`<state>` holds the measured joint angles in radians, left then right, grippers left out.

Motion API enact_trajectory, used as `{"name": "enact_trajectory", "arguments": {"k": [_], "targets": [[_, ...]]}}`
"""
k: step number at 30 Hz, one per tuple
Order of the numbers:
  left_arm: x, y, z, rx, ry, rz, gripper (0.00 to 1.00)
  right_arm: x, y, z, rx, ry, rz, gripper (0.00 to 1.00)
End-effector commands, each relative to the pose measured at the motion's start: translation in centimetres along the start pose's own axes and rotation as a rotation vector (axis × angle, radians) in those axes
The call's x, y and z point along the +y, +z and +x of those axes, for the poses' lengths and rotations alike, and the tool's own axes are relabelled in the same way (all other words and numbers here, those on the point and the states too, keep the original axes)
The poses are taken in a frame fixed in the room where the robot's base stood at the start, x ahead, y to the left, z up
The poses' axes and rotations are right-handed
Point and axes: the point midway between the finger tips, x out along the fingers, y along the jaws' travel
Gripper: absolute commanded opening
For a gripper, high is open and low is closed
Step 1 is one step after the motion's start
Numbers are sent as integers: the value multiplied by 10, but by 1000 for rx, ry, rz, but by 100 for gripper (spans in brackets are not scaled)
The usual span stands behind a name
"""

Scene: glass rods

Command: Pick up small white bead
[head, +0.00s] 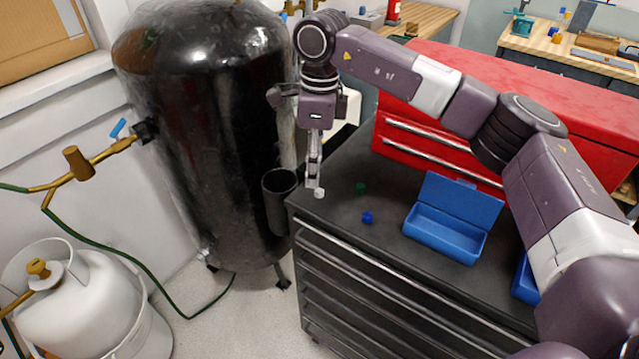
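A small white bead (320,194) is near the left edge of the dark cabinet top (345,250). My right gripper (314,183) points straight down, with its fingertips right at the bead. The fingers appear edge-on as one narrow strip, so I cannot tell whether they are open or shut, or whether they touch the bead. My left gripper is not in view.
A green bead (361,188) and a blue bead (367,218) lie to the right. An open blue box (440,238) stands beyond them. A black cup (280,187) is close at left, before a black tank (205,110). A red tool chest (470,90) stands behind.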

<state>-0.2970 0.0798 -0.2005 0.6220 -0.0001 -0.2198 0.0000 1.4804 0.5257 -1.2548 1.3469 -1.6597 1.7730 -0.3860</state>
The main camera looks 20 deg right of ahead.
Motion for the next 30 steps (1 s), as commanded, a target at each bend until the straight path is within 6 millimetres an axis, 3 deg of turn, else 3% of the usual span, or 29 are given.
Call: {"name": "enact_trajectory", "arguments": {"k": [2, 5, 21, 29, 30], "targets": [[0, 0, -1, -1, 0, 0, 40, -7, -14, -7, 45, -24, 8, 35], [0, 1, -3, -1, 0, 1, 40, -10, -20, -2, 66, -31, 12, 35], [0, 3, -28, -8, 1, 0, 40, -14, -19, 64, 60, -30, 11, 35], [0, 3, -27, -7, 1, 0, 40, -14, -19, 67, 59, -30, 10, 35], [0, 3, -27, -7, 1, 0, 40, -14, -19, 67, 59, -30, 10, 31]]}}
